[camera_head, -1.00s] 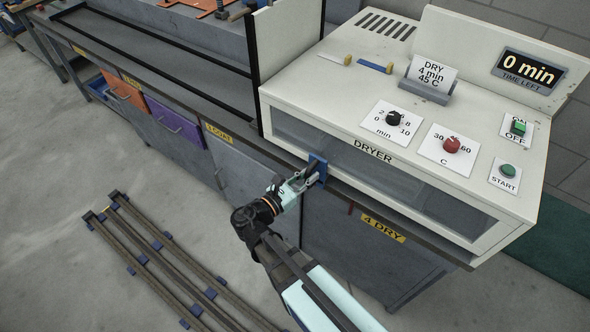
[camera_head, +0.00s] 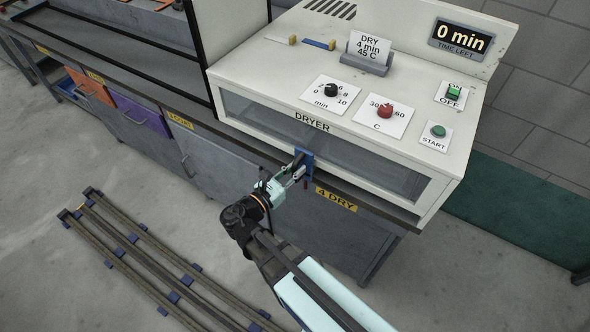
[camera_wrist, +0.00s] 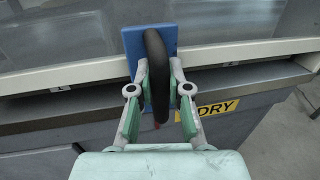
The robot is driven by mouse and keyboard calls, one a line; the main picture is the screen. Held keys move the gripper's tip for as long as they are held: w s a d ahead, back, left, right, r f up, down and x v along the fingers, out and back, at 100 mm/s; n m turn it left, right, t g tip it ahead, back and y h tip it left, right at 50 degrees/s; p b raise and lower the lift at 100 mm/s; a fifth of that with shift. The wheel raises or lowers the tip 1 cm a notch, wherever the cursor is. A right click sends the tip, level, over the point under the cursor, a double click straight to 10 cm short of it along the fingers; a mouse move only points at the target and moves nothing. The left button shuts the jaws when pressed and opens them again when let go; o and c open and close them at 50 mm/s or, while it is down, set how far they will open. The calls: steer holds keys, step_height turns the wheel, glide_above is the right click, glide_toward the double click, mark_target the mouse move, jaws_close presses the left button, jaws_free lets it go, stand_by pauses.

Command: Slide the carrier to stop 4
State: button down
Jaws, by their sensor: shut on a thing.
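The carrier shows as a blue plate (camera_head: 304,160) with a black handle, at the counter's front edge below the dryer window. It also shows in the wrist view, where the blue plate (camera_wrist: 134,42) stands behind the dark curved handle (camera_wrist: 156,75). My gripper (camera_head: 292,176) is shut on the handle, with a finger on each side of it. The yellow "4 DRY" label (camera_head: 337,200) is on the counter front, just right of and below the carrier. A small red mark (camera_wrist: 157,125) shows directly below the handle.
The white dryer (camera_head: 280,75) stands above the carrier, its display reading 0 min. The yellow "3 COAT" label (camera_head: 180,119) is further left along the counter. Floor rails (camera_head: 150,260) lie at lower left. The counter's right end is just past the label.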

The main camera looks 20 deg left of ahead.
steer(key=c, duration=1.1)
jaws_free()
steer(key=shift+d, duration=0.3)
steer(key=v, duration=1.2)
steer(key=shift+a, duration=0.1)
